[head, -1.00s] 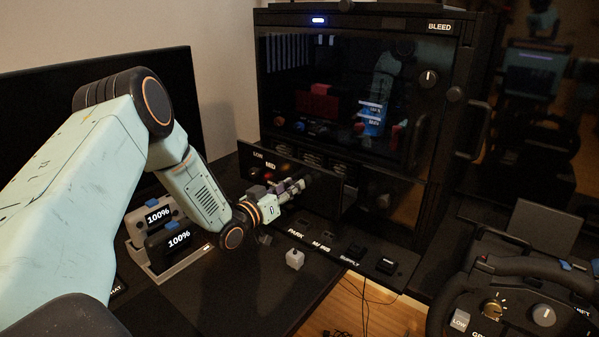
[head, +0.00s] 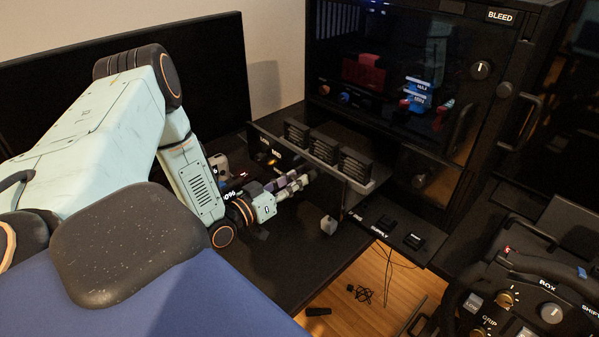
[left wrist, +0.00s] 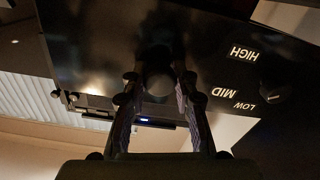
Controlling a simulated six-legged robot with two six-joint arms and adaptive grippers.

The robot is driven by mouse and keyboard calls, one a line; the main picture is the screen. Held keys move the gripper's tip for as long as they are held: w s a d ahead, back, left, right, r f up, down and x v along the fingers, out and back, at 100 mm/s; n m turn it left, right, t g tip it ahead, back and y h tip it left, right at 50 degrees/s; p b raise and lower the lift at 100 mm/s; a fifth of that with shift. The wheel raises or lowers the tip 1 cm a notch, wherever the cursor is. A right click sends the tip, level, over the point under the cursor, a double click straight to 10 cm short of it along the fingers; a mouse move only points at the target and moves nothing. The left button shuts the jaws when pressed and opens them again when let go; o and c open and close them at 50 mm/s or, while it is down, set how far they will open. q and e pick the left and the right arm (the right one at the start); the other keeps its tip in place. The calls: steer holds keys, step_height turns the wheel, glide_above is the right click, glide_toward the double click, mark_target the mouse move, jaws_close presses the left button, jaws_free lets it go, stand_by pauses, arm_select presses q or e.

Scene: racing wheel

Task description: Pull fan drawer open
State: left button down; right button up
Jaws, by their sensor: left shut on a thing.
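The fan drawer (head: 330,180) stands out from the black cabinet in the head view, its dark front panel turned toward my left arm. Several black fan units (head: 325,147) show in its open top. My left gripper (head: 302,180) is at the drawer front, shut on its knob. In the left wrist view, the two fingers sit on either side of the round knob (left wrist: 159,83), in front of the dark panel marked HIGH, MID and LOW (left wrist: 225,75). My fingers partly hide the knob in the head view. My right gripper is not in view.
The black cabinet (head: 390,60) with a glass front stands behind. A small grey block (head: 328,225) is close below the drawer. A steering wheel unit (head: 530,290) is at the lower right. A dark monitor (head: 60,110) stands behind my left arm. A cable (head: 362,293) lies on the floor.

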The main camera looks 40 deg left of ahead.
arm_select(q)
steer(key=shift+s+f, duration=0.2)
steer(key=c, duration=1.5)
jaws_free()
steer(key=o, duration=0.4)
steer(key=shift+s+r, duration=0.15)
steer(key=shift+o, duration=0.4)
steer(key=shift+w, duration=0.2)
steer(key=s, duration=0.7)
steer(key=shift+s+a, duration=0.3)
